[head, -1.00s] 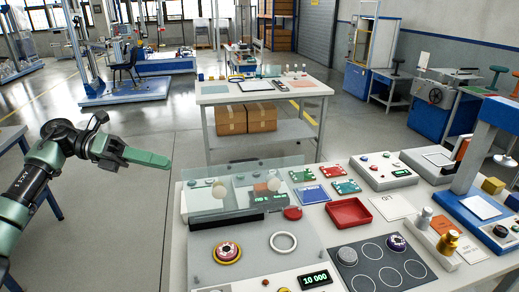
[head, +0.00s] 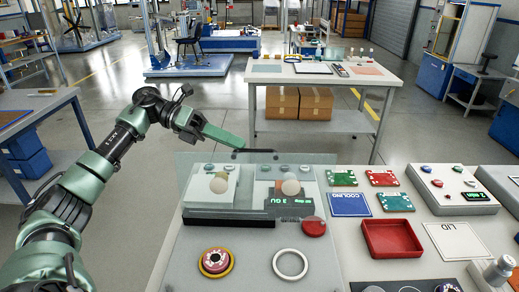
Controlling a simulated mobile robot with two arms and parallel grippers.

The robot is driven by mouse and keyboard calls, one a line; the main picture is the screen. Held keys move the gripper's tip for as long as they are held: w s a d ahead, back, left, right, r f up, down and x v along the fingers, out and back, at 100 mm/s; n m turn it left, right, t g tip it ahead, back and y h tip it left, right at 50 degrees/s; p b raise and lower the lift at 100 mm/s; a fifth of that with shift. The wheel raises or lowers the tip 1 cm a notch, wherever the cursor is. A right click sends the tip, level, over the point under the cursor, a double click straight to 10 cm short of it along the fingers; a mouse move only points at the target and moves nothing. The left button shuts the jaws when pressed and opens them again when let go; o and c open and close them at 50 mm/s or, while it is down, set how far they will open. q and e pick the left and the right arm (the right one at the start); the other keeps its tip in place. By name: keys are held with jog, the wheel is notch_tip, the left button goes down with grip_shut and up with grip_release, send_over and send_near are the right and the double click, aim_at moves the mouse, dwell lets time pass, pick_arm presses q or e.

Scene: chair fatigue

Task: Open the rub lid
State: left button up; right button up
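The rub lid looks like the clear panel (head: 330,172) over the two-part station on the left of the bench. It has a dark strip along its far edge. I cannot tell how far the lid is tilted. My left gripper (head: 236,143) is near the panel's far left edge, above and beyond it in the picture. I see no clear contact. Its green fingers overlap edge-on, so their gap is hidden. It holds nothing I can see. My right gripper is out of view.
In front of the station lie a ringed pink puck (head: 216,262) and a white ring (head: 290,264). A red cap (head: 314,227), a red tray (head: 391,239) and a blue card (head: 349,204) are to the right. A second table (head: 318,75) stands behind, across open floor.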

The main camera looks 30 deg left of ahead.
aim_at(254, 150)
pick_arm(q)
jog(key=p+x, duration=0.1)
jog(key=x, duration=0.4)
jog(key=shift+d, duration=0.3)
grip_shut()
dwell(1.1)
